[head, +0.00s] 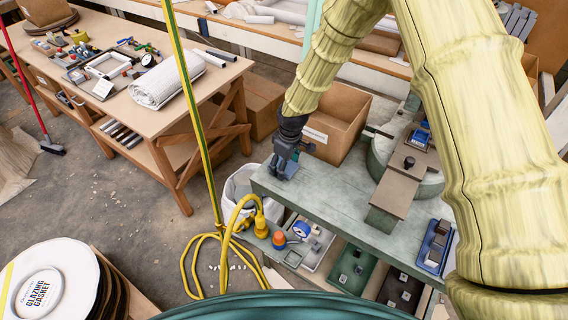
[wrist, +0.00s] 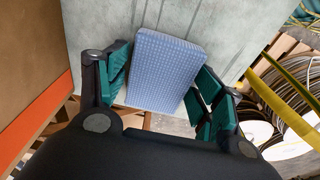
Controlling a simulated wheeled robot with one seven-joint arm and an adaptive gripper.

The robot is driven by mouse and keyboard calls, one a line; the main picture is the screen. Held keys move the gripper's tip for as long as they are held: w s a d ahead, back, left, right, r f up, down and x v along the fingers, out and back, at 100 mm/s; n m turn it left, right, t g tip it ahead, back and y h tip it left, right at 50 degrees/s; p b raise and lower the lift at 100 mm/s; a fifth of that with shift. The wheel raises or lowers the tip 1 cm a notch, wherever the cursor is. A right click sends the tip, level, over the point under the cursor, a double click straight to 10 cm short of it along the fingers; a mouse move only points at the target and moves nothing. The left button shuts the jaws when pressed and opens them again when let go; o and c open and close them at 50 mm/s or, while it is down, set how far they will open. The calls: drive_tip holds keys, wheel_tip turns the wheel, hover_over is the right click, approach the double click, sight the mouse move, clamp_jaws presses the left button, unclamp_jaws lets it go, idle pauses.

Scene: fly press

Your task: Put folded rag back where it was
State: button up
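The folded rag (wrist: 165,68) is a flat, blue, checked pad. In the wrist view it lies between the two fingers of my gripper (wrist: 163,78), over the near edge of the grey-green bench top (wrist: 225,25). The right finger pads appear against its side; a narrow gap seems to show on the left. Whether the fingers press on it is unclear. In the head view my gripper (head: 285,168) points down at the left corner of the bench top (head: 325,198), and the rag is hard to make out there.
A fly press base (head: 400,185) stands on the bench to the right, with a blue-topped tray (head: 436,245) near it. A cardboard box (head: 337,115) is behind my gripper. A yellow cable (head: 190,262) and a white bin (head: 240,187) are at left. Bench middle is clear.

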sight(288, 167)
drive_tip(key=shift+o, duration=0.2)
wheel_tip(288, 167, up, 12)
drive_tip(key=d+b, duration=0.1)
drive_tip(key=b, duration=0.2)
drive_tip(key=shift+s+r, duration=0.15)
drive_tip(key=shift+s, duration=0.3)
idle(0.6)
